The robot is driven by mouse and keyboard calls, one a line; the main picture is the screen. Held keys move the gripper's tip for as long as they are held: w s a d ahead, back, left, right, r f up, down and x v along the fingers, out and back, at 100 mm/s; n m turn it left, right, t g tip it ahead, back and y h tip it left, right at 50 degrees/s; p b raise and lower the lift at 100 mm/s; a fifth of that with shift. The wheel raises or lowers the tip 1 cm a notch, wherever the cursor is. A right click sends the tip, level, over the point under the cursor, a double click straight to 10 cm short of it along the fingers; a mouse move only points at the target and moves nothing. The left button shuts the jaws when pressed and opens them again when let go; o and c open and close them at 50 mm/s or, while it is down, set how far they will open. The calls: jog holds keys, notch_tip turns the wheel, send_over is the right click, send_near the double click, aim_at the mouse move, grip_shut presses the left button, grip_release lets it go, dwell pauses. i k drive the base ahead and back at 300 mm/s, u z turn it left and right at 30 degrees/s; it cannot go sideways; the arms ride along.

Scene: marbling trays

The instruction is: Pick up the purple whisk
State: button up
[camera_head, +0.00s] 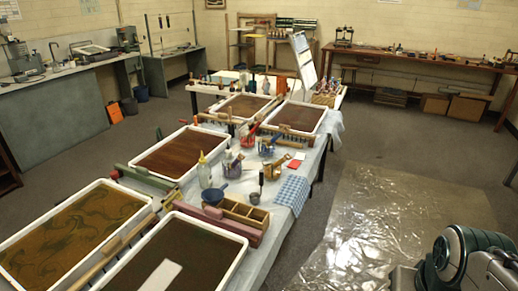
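I cannot make out a purple whisk for certain in the head view. A small jar with a bluish-purple tint (231,166) stands mid-table among other small tools, but its contents are too small to tell. Green and grey rounded parts of my own arm show at the lower right, over the floor and apart from the table. My gripper's fingers are not in view.
A long cloth-covered table holds several white-rimmed trays (62,236). Between them stand a clear bottle (204,171), a blue funnel (212,192), a wooden divided box (244,213) and a checked cloth (293,192). Clear plastic sheeting (375,215) covers floor at the right.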

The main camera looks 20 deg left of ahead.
aim_at(237, 161)
jog(key=i, duration=3.25)
jog(key=u, duration=3.05)
jog(key=i, duration=0.3)
jog(key=z, duration=0.15)
